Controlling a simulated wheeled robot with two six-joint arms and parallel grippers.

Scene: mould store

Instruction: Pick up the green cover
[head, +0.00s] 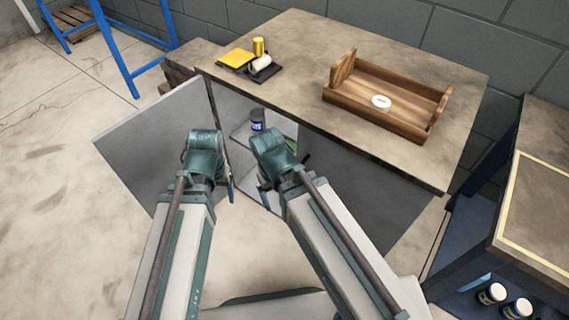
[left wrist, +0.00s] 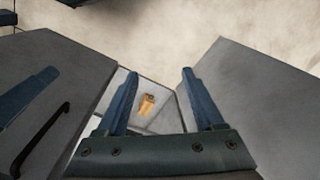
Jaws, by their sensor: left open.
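A small green patch (head: 292,143), perhaps the green cover, shows inside the open cabinet (head: 235,104), just behind my right wrist. Most of it is hidden, so its shape cannot be told. My left gripper (head: 231,188) is in front of the cabinet opening, its fingers mostly hidden by the wrist. In the left wrist view the left gripper (left wrist: 161,92) is open and empty, pointing between two grey panels. No green thing shows between its fingers there. My right gripper (head: 263,192) is beside it, with its fingers largely hidden.
The cabinet door (head: 150,135) stands open at the left. A blue can (head: 257,120) is on a shelf inside. An orange-yellow item (left wrist: 147,105) shows beyond the left fingers. A wooden tray (head: 375,112) with a white ring (head: 381,102) and a yellow cloth (head: 236,58) are on top.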

